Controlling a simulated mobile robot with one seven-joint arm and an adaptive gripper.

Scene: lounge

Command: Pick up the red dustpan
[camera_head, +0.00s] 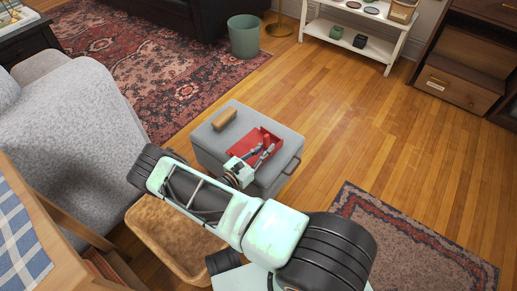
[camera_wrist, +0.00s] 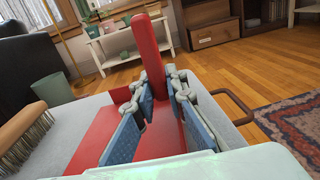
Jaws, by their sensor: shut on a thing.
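The red dustpan (camera_head: 262,141) lies on the grey ottoman (camera_head: 203,136), toward its right side. In the wrist view the dustpan's flat red pan (camera_wrist: 95,138) spreads below my gripper, and its red handle (camera_wrist: 150,60) stands up beyond and between the fingers. My gripper (camera_head: 265,152) is at the dustpan; it also shows in the wrist view (camera_wrist: 160,97), with blue pads on either side of the handle's lower part. The jaws are shut on the dustpan's handle. The exact contact of the pads is partly hidden by the fingers.
A wooden brush (camera_head: 224,118) lies on the ottoman left of the dustpan; its bristles show in the wrist view (camera_wrist: 30,140). A metal handle (camera_head: 292,166) sticks out from the ottoman's right side. A grey sofa (camera_head: 75,130) stands left. Wood floor (camera_head: 340,120) is clear to the right.

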